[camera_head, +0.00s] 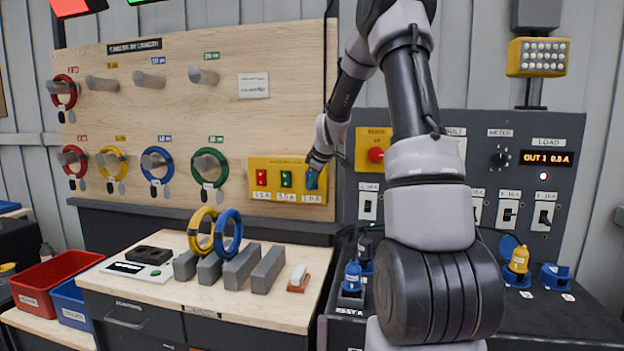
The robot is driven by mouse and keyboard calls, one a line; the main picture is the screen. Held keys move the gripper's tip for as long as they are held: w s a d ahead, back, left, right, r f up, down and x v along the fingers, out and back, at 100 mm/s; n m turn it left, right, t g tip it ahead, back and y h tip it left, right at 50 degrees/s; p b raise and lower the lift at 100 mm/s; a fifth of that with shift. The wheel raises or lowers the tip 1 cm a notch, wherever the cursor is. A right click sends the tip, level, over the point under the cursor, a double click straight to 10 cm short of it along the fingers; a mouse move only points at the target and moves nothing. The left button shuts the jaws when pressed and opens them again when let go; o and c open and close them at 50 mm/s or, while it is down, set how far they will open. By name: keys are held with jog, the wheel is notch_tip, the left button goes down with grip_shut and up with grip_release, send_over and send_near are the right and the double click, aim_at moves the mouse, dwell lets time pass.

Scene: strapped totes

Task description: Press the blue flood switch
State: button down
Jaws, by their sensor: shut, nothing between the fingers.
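A yellow panel (272,196) on the wooden board carries a red rocker (261,177), a green rocker (286,179) and, at its right end, a blue rocker (311,181). Small white labels sit below them. My gripper (313,171) is at the blue rocker, with its dark shut fingertips in front of its upper part and nothing held. I cannot tell whether the fingertips touch it or whether it is pressed in. A yellow lamp head (540,57) with pale round lamps stands at the upper right.
Coloured cable coils hang on pegs left of the panel. Yellow (202,231) and blue (229,236) coils stand in grey blocks on the bench (180,268). A dark load panel (545,205) stands right, partly hidden by my arm. Red (50,279) and blue (73,303) bins sit left.

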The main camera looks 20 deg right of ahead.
jog(key=shift+w+d, duration=0.45)
jog(key=shift+w, duration=0.3)
jog(key=shift+f, duration=0.1)
jog(key=shift+w+d+f, duration=0.1)
jog(key=shift+w, duration=0.1)
